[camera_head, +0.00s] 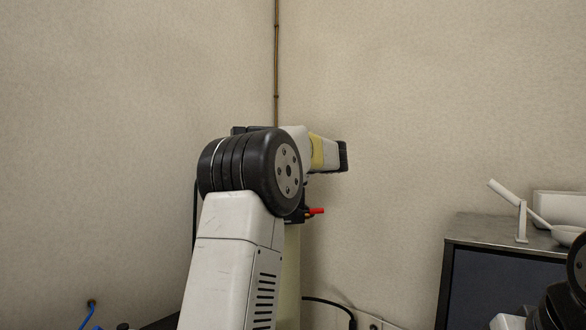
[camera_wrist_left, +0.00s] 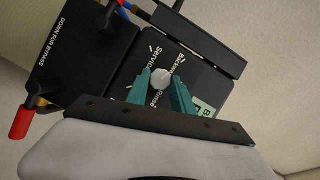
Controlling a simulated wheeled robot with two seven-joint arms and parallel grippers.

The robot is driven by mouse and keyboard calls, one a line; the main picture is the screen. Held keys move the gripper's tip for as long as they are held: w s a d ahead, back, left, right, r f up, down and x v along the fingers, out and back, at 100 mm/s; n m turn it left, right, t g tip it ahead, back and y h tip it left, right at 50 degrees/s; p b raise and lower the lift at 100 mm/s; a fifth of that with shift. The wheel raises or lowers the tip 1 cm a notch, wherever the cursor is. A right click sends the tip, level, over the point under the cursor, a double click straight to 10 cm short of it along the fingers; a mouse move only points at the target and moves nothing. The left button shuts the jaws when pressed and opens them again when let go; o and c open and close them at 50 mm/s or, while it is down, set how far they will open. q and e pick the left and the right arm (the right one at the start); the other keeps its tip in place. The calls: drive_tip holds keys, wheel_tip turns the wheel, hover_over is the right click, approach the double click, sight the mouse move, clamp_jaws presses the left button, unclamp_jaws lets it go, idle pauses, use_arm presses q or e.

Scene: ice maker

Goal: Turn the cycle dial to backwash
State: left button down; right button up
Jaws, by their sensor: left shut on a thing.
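In the left wrist view, the cycle dial is a small light-grey round knob (camera_wrist_left: 161,77) on a black control panel (camera_wrist_left: 190,68). White labels around it read "Service", "Backwash" and "Rinse", some partly covered. I cannot tell which label the knob points to. My left gripper (camera_wrist_left: 161,84) has teal fingers shut on the knob, one on each side. In the head view my left arm hides most of the filter unit and the dial. My right gripper is not in view; only part of my right arm shows at the lower right edge.
A black bypass block (camera_wrist_left: 85,45) marked "DOWN FOR BYPASS" and a red-handled lever (camera_wrist_left: 20,123) sit beside the panel; the red handle (camera_head: 316,211) also shows in the head view. A dark cabinet (camera_head: 480,228) with a white scoop (camera_head: 507,193) stands at right. Walls close the corner behind.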

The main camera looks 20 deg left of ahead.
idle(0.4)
use_arm(q)
drive_tip(key=shift+f, duration=0.1)
drive_tip(key=c, duration=1.1)
unclamp_jaws()
drive_tip(key=shift+d, duration=0.1)
drive_tip(key=f+v, duration=0.1)
drive_tip(key=v, duration=0.6)
drive_tip(key=shift+s+d+r, duration=0.15)
drive_tip(key=shift+d+r, duration=0.15)
drive_tip(key=shift+r, duration=0.25)
